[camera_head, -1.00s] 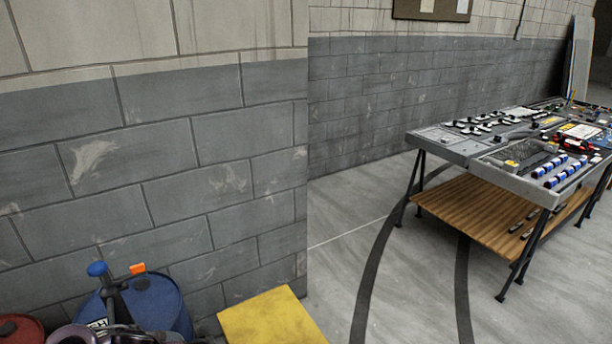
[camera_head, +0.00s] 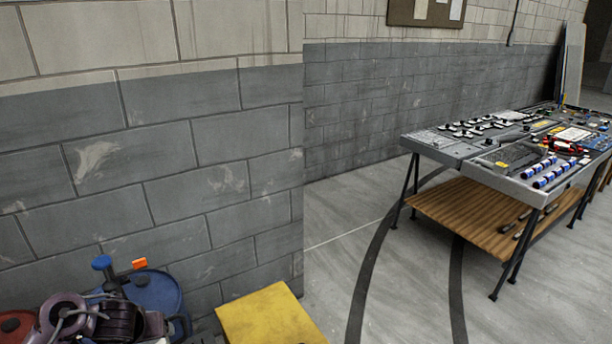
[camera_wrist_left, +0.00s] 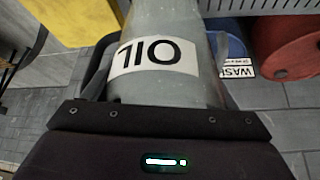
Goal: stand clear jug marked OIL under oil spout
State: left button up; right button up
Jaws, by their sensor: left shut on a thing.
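The clear jug (camera_wrist_left: 150,88) fills the middle of the left wrist view, with its white OIL label (camera_wrist_left: 155,57) upside down in the picture. My left gripper (camera_wrist_left: 160,80) is shut on the jug, with dark fingers along both sides. The jug's base and rim cannot be made out. In the head view my left arm's purple and dark links show at the bottom left; the jug cannot be picked out there. I cannot identify the oil spout in either view. My right gripper is not in view.
A blue drum (camera_head: 158,292) with a blue-topped fitting (camera_head: 102,263) and an orange piece (camera_head: 139,264) stands by the grey block wall. A red drum (camera_head: 14,326) is left of it. A yellow-topped unit (camera_head: 268,315) stands right. A parts-laden bench (camera_head: 440,150) stands farther right, past open floor.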

pick_arm(q)
jog(key=w+a+r+n+y, duration=0.1)
jog(key=w+a+r+n, duration=0.25)
jog(key=w+a, duration=0.4)
jog(key=s+a+r+n+g+y, duration=0.25)
jog(key=a+r, duration=0.25)
jog(key=a, duration=0.6)
jog(key=s+a+r+n+g, duration=0.1)
jog(key=s+a+r+n, duration=0.2)
jog(key=s, duration=0.5)
jog(key=d+f+m+t, duration=0.2)
jog(key=d+f+m, duration=0.1)
jog(key=d, duration=1.6)
jog(key=s+d+r+m+h, duration=0.15)
jog(key=s+d, duration=0.25)
jog(key=d, duration=0.5)
jog(key=s+d+r+m+h, duration=0.1)
jog(key=s+d+r+m, duration=0.15)
jog(key=d, duration=0.65)
jog(key=shift+t, duration=0.45)
jog(key=f+b, duration=0.4)
jog(key=s+f+b, duration=0.1)
jog(key=f+b, duration=0.1)
jog(key=shift+d, duration=0.25)
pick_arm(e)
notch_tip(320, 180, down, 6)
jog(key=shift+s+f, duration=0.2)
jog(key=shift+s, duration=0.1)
